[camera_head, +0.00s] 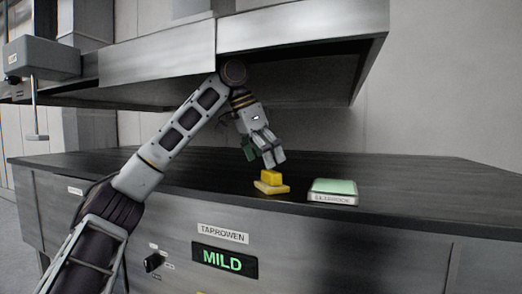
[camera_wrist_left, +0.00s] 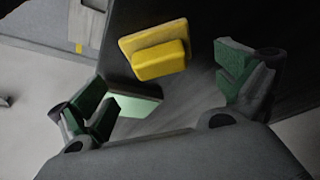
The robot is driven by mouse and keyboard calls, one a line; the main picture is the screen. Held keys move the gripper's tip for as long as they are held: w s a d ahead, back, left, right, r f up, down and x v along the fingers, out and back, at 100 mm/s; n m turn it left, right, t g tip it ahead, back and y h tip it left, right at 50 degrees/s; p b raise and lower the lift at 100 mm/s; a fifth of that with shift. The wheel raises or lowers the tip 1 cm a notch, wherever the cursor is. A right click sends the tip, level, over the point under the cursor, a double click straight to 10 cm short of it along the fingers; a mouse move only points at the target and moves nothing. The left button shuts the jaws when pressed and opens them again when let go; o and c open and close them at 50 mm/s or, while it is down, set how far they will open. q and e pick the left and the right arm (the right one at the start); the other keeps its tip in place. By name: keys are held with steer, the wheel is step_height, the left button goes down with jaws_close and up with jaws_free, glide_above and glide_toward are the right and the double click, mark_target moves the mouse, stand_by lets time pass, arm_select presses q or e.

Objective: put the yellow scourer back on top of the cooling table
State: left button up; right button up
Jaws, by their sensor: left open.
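The yellow scourer (camera_head: 271,182) lies on the dark top of the cooling table (camera_head: 400,178), near its front edge. It is a flat yellow slab with a raised block on it. My left gripper (camera_head: 264,158) is open just above the scourer, fingers pointing down, apart from it. In the left wrist view the scourer (camera_wrist_left: 156,50) shows beyond the two spread green-padded fingertips (camera_wrist_left: 165,85), with nothing between them. My right gripper is in neither view.
A pale green block (camera_head: 333,188) with a labelled front lies right of the scourer, close to the front edge. A metal hood (camera_head: 300,28) overhangs the table. The front panel has a lit green "MILD" display (camera_head: 223,260). The table's right side is clear.

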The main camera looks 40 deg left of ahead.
arm_select(q)
steer(key=shift+v, duration=1.25)
